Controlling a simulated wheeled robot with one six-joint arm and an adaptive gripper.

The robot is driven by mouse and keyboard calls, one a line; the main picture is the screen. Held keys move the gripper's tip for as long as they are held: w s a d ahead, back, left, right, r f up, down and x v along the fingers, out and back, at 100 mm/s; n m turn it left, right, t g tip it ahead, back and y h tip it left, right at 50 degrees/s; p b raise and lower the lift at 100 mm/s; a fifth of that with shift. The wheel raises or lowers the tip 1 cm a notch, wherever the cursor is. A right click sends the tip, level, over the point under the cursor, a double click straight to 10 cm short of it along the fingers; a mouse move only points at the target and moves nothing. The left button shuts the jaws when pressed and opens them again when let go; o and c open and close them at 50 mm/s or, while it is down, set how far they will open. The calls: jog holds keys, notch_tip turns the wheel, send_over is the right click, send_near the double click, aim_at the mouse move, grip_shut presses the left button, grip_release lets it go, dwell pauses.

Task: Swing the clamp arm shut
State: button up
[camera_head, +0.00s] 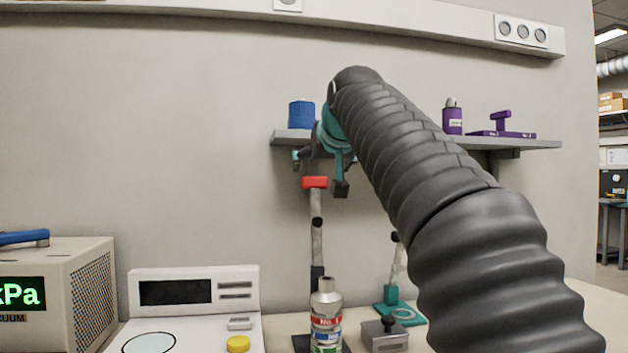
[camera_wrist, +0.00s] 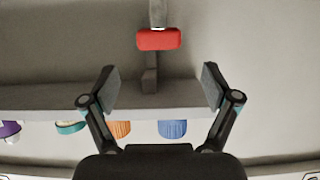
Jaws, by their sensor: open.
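The clamp arm (camera_head: 316,240) stands upright in the head view, a thin grey and black bar with a red grip (camera_head: 315,183) at its top. Its foot is partly hidden behind a bottle. My gripper (camera_head: 321,172) is at the height of the red grip, close by it in the picture; the head view does not show the gap clearly. In the wrist view the fingers of my gripper (camera_wrist: 158,86) are spread wide and empty. The red grip (camera_wrist: 159,39) shows beyond the fingertips, centred between them, with no visible contact.
A shelf (camera_head: 535,143) on the back wall holds a blue container (camera_head: 301,115) and purple items. A bottle (camera_head: 327,318) stands before the clamp arm. A white instrument (camera_head: 195,290) is left, a grey block (camera_head: 385,337) and teal stand (camera_head: 398,308) right.

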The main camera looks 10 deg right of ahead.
aim_at(316, 178)
jog(key=x, duration=0.8)
jog(key=shift+w+f+p, duration=0.1)
jog(key=shift+w+p, duration=0.05)
jog(key=shift+p, duration=0.15)
jog(key=shift+c, duration=0.2)
grip_shut()
